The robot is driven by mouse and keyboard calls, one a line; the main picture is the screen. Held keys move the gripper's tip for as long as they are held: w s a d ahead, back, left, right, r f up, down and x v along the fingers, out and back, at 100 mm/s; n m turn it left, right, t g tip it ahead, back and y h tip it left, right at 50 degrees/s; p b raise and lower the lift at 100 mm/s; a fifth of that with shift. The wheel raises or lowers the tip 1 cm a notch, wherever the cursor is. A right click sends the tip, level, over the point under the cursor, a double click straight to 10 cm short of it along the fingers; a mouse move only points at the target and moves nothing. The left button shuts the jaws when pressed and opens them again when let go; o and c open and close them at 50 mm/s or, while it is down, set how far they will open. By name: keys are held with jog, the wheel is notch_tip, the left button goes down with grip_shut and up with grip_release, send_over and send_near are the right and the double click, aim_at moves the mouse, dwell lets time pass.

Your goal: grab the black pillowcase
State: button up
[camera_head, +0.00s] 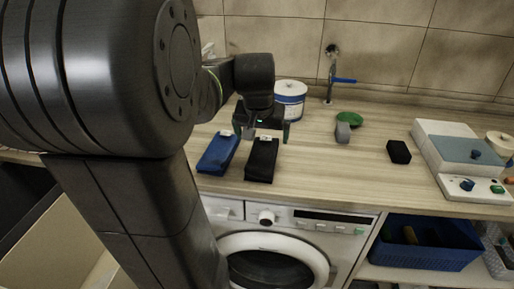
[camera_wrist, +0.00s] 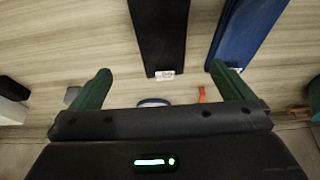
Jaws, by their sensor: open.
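The black pillowcase (camera_head: 262,162) is a flat, folded black strip with a small white tag on the wooden counter. It lies just right of a similar blue folded cloth (camera_head: 218,154). My gripper (camera_head: 263,131) is open and empty near the tagged end of the black pillowcase. In the wrist view the black pillowcase (camera_wrist: 158,35) runs down from the top edge, its tagged end between the two green fingers of my gripper (camera_wrist: 160,72). The blue cloth (camera_wrist: 246,28) reaches close to the right finger there. I cannot tell the gripper's height above the counter.
A white and blue tub (camera_head: 290,101) stands behind my gripper. A green bowl (camera_head: 349,118), a grey block (camera_head: 342,134), a black block (camera_head: 398,152) and a white appliance (camera_head: 446,150) sit to the right. A washing machine (camera_head: 305,222) and a blue basket (camera_head: 428,256) are below the counter.

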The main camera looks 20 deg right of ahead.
aim_at(263, 152)
jog(key=x, duration=1.1)
jog(key=shift+w, duration=0.2)
jog(key=shift+r, duration=0.1)
jog(key=shift+c, duration=0.2)
jog(key=c, duration=1.2)
jog(key=shift+o, duration=0.2)
